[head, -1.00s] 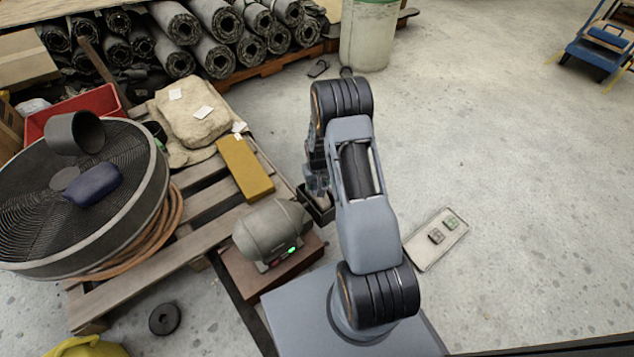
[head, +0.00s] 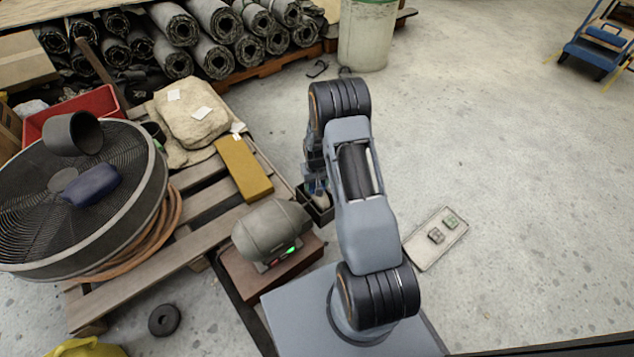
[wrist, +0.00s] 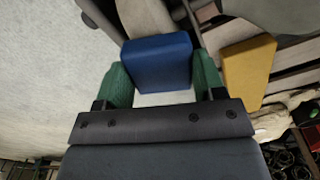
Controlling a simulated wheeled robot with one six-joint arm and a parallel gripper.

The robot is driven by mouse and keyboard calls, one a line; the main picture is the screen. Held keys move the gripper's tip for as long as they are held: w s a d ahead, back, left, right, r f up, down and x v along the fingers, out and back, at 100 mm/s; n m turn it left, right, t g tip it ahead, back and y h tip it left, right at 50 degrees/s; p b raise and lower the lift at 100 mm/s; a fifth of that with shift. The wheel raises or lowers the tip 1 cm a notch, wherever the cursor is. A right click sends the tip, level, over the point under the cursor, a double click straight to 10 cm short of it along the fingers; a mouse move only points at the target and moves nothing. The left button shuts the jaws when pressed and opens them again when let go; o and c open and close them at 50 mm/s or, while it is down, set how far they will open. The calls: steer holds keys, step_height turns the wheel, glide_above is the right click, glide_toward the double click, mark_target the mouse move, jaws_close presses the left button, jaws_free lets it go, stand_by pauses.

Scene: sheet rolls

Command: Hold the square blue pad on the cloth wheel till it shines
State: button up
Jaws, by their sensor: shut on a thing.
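The square blue pad (wrist: 158,63) is between the green fingertips of my gripper (wrist: 163,85) in the wrist view. My gripper is shut on it. A pale round-edged thing, apparently the cloth wheel (wrist: 146,14), shows just beyond the pad's far edge; I cannot tell whether they touch. In the head view my gripper (head: 316,187) is partly hidden by my arm, beside the grey motor housing (head: 270,230) with a lit green light (head: 291,250). The wheel is mostly hidden there, above a black tray (head: 320,208).
A yellow block (head: 243,169) and a stone-like sack (head: 192,112) lie on the pallet. A large fan (head: 140,225) with a dark blue thing on it stands left. A flat tray (head: 420,258) with two small blocks lies on the floor at right, where much floor is clear.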

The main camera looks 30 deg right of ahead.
steer(key=shift+w+a+f, duration=0.1)
steer(key=shift+a+f, duration=0.1)
steer(key=shift+a, duration=0.05)
steer(key=shift+s+d, duration=0.3)
steer(key=shift+s, duration=0.3)
stand_by(0.5)
steer(key=shift+w+a, duration=0.25)
steer(key=shift+w, duration=0.35)
stand_by(0.5)
steer(key=shift+s+d, duration=0.25)
steer(key=shift+s, duration=0.35)
stand_by(0.6)
steer(key=shift+w+r+p, duration=0.15)
steer(key=shift+r+p, duration=0.75)
steer(key=shift+r, duration=0.35)
steer(key=shift+w+r+p, duration=0.1)
steer(key=shift+r+p, duration=0.8)
steer(key=shift+r, duration=0.3)
steer(key=shift+r+p, duration=1.55)
steer(key=shift+r, duration=0.7)
